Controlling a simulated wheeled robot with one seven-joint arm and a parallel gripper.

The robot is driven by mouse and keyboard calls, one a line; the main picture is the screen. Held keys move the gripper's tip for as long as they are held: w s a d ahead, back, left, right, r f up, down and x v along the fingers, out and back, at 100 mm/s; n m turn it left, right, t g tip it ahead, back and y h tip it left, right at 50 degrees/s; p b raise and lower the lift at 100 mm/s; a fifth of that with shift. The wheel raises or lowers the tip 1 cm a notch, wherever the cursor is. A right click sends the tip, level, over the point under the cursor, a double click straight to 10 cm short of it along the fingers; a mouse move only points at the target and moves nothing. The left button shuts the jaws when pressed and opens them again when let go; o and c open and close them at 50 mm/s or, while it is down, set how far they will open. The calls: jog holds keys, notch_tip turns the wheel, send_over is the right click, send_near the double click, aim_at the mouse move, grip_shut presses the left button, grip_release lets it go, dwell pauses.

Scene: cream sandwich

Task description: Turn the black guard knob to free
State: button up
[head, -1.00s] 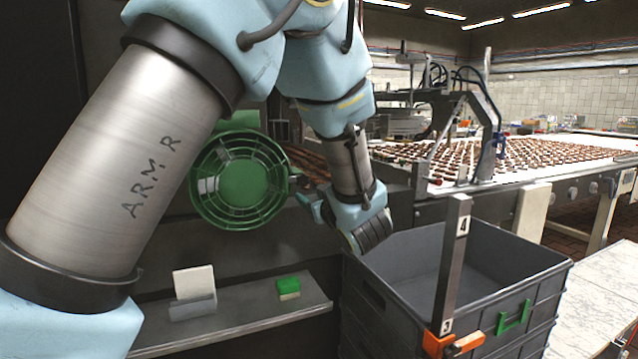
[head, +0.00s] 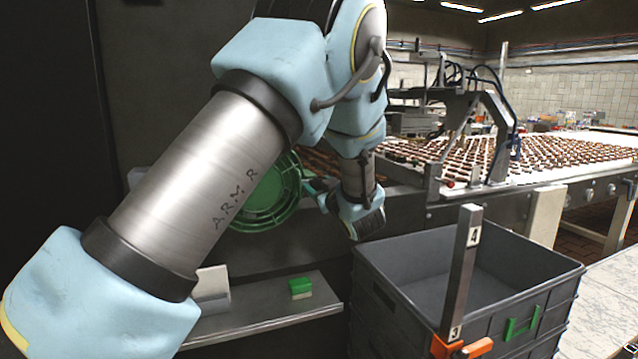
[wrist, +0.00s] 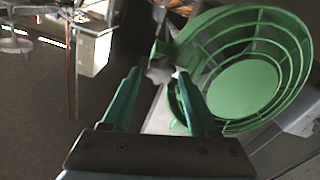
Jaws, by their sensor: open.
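The round green guard (head: 291,199) is a ribbed cage on the dark machine, largely hidden behind my arm in the head view. In the wrist view the guard (wrist: 284,72) fills the right side. A dark, lobed knob (wrist: 160,72) shows beside the guard's edge, between my fingertips in the picture. I cannot tell which way it is turned. My gripper (wrist: 158,76) is open, with teal fingers on either side of the knob and no clear contact. In the head view my gripper (head: 314,187) is small, at the guard's right edge, and the knob cannot be made out.
A grey crate (head: 545,296) stands at the lower right, with a numbered post (head: 460,275) before it. A metal shelf (head: 262,317) below the guard holds a green-topped block (head: 300,288) and a pale card holder (head: 212,292). A conveyor (head: 560,150) with rows of biscuits lies behind.

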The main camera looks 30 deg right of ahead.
grip_shut()
dwell(0.5)
